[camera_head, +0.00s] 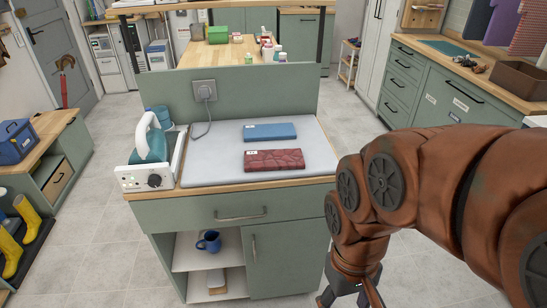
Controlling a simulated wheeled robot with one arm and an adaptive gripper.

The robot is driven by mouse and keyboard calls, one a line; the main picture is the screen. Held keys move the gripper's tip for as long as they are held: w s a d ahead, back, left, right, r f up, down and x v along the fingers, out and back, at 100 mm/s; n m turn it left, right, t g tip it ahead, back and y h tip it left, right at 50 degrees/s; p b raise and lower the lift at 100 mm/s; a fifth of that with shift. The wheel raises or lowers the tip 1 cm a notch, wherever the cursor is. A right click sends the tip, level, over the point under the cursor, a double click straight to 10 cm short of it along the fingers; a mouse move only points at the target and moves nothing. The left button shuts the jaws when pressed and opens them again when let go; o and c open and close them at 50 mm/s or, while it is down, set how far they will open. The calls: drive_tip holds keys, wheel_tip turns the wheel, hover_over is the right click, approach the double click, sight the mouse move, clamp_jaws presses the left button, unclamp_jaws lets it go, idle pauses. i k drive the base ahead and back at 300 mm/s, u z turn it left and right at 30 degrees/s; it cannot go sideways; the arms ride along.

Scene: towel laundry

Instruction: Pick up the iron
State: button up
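The iron (152,146) stands in its white base unit (146,178) at the left end of the counter, with a teal body and a white handle on top. The handle faces up and nothing covers it. My gripper (350,298) hangs low at the bottom edge of the view, in front of the counter's right side, below the worktop and well to the right of the iron. It touches no object that I can see. Its fingertips are cut off by the frame, so I cannot tell whether it is open or shut.
A blue folded towel (270,132) and a dark red folded towel (274,160) lie on the grey ironing pad (214,165). A cord runs to the socket (205,91) on the back panel. A blue mug (209,241) stands on the shelf below.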

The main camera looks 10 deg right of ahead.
sight(152, 146)
drive_tip(key=u, duration=0.65)
drive_tip(key=i, duration=1.05)
drive_tip(key=u, duration=1.65)
